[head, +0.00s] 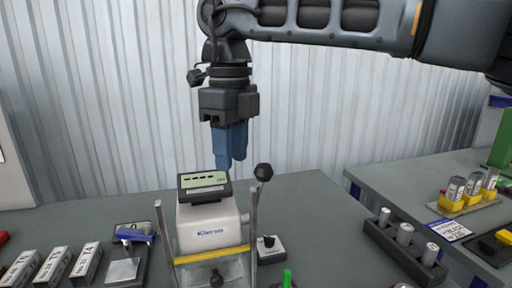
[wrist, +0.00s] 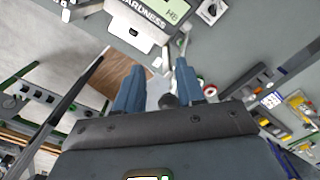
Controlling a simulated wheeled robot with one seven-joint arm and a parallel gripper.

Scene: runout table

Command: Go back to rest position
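My gripper (head: 231,165) hangs from my raised arm, pointing down, with two blue fingers above and behind the hardness tester (head: 212,222). In the wrist view my gripper (wrist: 158,70) has its fingers apart, and I see nothing held between them. The tester is a white body with a dark-framed display (head: 204,182) on top, and it stands on the grey table (head: 318,200). In the wrist view the display with "HARDNESS" lettering (wrist: 146,20) is at the top.
Marked blocks (head: 52,266) and a small stand with a blue part (head: 128,250) are left of the tester. A small dark-knobbed block (head: 270,248) is to its right. A black rack with metal cylinders (head: 404,246) and yellow-based pieces (head: 452,202) are further right. A corrugated wall is behind.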

